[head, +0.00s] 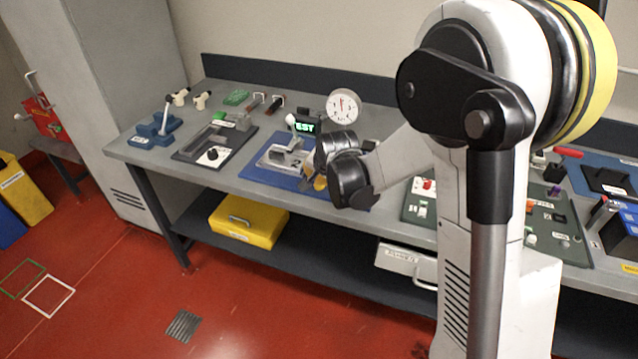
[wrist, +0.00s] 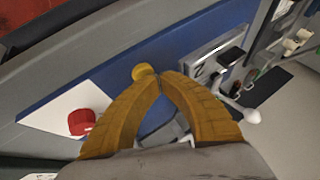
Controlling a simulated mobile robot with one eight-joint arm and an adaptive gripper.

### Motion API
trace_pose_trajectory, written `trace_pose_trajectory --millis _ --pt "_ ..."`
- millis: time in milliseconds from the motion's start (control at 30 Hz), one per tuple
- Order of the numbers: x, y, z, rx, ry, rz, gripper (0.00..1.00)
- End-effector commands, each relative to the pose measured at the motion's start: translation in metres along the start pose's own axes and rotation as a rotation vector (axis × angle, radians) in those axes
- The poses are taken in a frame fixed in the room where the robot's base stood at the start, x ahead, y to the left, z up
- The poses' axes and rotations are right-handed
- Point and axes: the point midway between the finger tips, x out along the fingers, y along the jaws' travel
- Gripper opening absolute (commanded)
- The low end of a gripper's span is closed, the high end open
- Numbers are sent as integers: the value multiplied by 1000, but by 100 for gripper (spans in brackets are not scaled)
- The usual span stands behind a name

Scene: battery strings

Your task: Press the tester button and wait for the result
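The tester display (head: 305,127) shows green letters that read "EST", with the start perhaps cut off. It stands at the back of a blue mat (head: 256,172) on the bench. My gripper (wrist: 160,78) is over the mat, its two yellow fingers meeting at the tips with nothing seen between them. A round yellow knob (wrist: 143,72) shows right at the fingertips; I cannot tell whether they touch it. A red button (wrist: 82,121) sits on a white plate (wrist: 50,117), left of the fingers. In the head view my wrist hides both.
A round dial gauge (head: 343,106) stands behind the display. A grey fixture (head: 280,153) lies on the blue mat. A dark tray with a black knob (head: 212,154) and a blue clamp (head: 155,132) are to the left. A green board (head: 415,210) lies to the right.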

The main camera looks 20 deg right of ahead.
Motion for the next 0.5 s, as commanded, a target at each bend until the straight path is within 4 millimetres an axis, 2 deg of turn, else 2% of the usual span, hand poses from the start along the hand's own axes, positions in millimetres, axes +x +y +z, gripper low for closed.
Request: trace_pose_trajectory --millis 200,500 --pt "-11 -6 -6 0 0 0 0" --pt "-11 -6 -6 0 0 0 0"
